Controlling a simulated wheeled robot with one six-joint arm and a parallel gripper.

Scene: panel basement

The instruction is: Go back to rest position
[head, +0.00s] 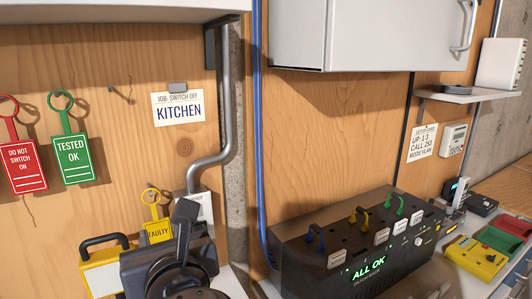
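My arm shows at the bottom, left of centre, as a dark grey body with a round joint. My gripper (184,218) is at its upper end, where a dark finger-like part points up in front of the wood panel. I see it from behind, so the gap between the fingers is hidden and I cannot tell whether it is open or shut. No held object shows. It overlaps the view of a yellow FAULTY tag (158,231) and a pale wall box (203,207); I cannot tell the distance to them.
A black unit (345,245) reading ALL OK, with coloured plugs, stands on the bench at right. A yellow case (100,275) is at lower left. Red (20,165) and green (74,158) tags hang on the panel. A white cabinet (365,35) overhangs the bench. A grey pipe (225,110) runs down the middle.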

